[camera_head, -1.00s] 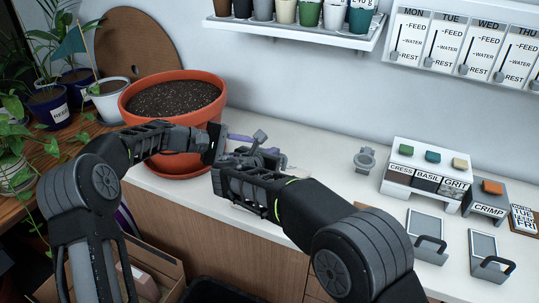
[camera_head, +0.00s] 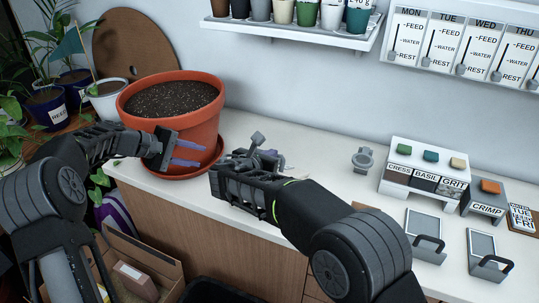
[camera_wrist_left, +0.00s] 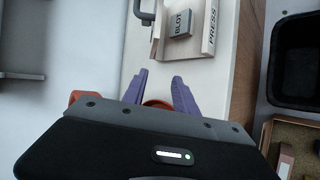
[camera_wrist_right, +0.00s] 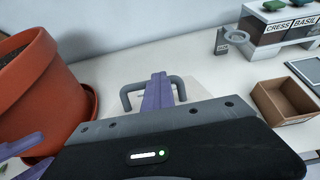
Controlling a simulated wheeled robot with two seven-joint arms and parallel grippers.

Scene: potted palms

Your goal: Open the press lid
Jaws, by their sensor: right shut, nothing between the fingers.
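The press shows in the left wrist view as a pale body with a PRESS label (camera_wrist_left: 211,32) and a grey BLOT block (camera_wrist_left: 181,22). A dark grey U-shaped handle (camera_wrist_right: 129,98) stands over a pale surface in the right wrist view. My right gripper (camera_wrist_right: 158,88) is shut and empty, its purple fingers overlapping the handle; I cannot tell whether they touch it. In the head view my right gripper (camera_head: 268,163) hides most of the press, so I cannot tell how the lid stands. My left gripper (camera_head: 188,152) is open and empty in front of the terracotta pot.
The large terracotta pot (camera_head: 190,127) stands on its saucer close to my left gripper. To the right are a grey ring holder (camera_head: 363,160), the CRESS, BASIL and GRIT dispenser (camera_head: 425,172), and the CRIMP block (camera_head: 484,200). A shelf of cups (camera_head: 285,32) hangs above.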

